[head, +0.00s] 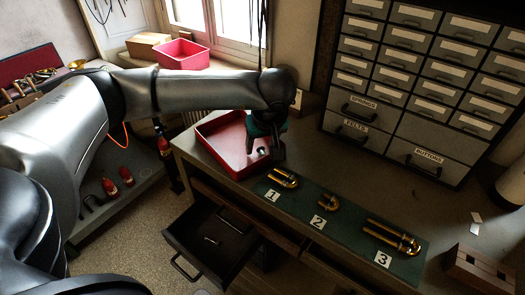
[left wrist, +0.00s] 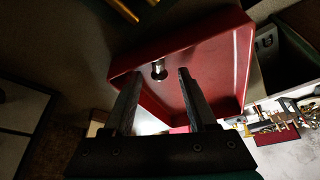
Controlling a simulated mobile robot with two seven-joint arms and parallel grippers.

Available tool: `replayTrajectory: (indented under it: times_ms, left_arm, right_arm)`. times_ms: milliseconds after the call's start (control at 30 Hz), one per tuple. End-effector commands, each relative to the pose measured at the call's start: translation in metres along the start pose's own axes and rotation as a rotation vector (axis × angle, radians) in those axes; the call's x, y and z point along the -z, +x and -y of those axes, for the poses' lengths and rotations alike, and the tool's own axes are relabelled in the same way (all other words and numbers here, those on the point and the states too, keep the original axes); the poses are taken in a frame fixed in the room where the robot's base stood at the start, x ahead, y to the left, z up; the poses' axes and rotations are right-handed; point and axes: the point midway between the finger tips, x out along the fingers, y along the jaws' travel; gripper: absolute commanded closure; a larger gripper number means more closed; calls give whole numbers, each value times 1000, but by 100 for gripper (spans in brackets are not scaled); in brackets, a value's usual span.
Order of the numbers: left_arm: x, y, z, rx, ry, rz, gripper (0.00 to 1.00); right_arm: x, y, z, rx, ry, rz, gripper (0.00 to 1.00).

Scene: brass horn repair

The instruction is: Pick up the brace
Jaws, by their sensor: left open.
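A small silvery metal piece, which I take to be the brace (head: 262,150), lies in a red tray (head: 214,152) on the bench. It also shows in the left wrist view (left wrist: 158,70) near the wall of the tray (left wrist: 225,55). My left gripper (head: 268,150) is over the right side of the tray, pointing down. In the left wrist view its two fingers (left wrist: 160,80) are apart, and the piece appears between and beyond the tips, with nothing held. How far the tips are above it I cannot tell. My right gripper is not in view.
A green mat (head: 343,238) with brass tubes by cards 1, 2 and 3 lies right of the tray. A drawer cabinet (head: 405,125) stands behind. An open drawer (head: 212,240) juts out below the bench. A wooden block (head: 480,268) is at the right.

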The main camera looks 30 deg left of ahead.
Motion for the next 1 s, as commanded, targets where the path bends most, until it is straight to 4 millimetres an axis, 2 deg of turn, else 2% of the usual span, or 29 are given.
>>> replayTrajectory:
  times_ms: [167, 667, 1000]
  left_arm:
    - [0, 0, 0, 0, 1, 0, 44]
    - [0, 0, 0, -1, 1, 1, 100]
    - [0, 0, 0, -1, 1, 1, 100]
  right_arm:
    - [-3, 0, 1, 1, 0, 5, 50]
    - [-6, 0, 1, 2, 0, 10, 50]
    - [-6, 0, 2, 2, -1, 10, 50]
